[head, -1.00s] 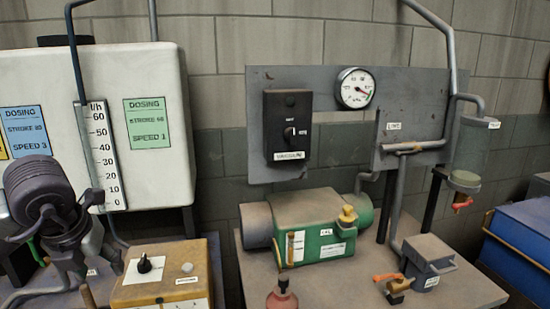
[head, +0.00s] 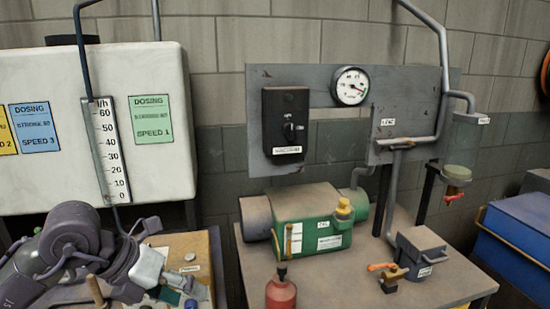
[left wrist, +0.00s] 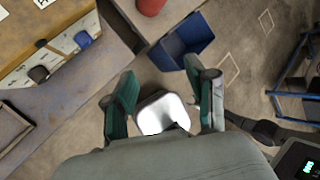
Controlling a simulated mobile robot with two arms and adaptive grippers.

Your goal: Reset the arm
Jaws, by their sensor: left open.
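My left arm comes in from the lower left in the head view, with its dark wrist low over the wooden control box (head: 203,268). My left gripper (head: 178,298) is at its end, in front of the box and hiding much of its face and knob. In the left wrist view the left gripper (left wrist: 165,103) has its two green-sided fingers apart. A pale, shiny block shows between them and seems to be part of the gripper. No held object can be made out. My right gripper is in neither view.
The bench (head: 428,293) holds a green pump (head: 310,215), a red bottle (head: 281,293) and a small grey valve block (head: 421,252). A white dosing tank (head: 165,80) stands at left, a blue bin (head: 520,235) at right. The left wrist view shows open floor (left wrist: 245,60) and a blue bin (left wrist: 183,47).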

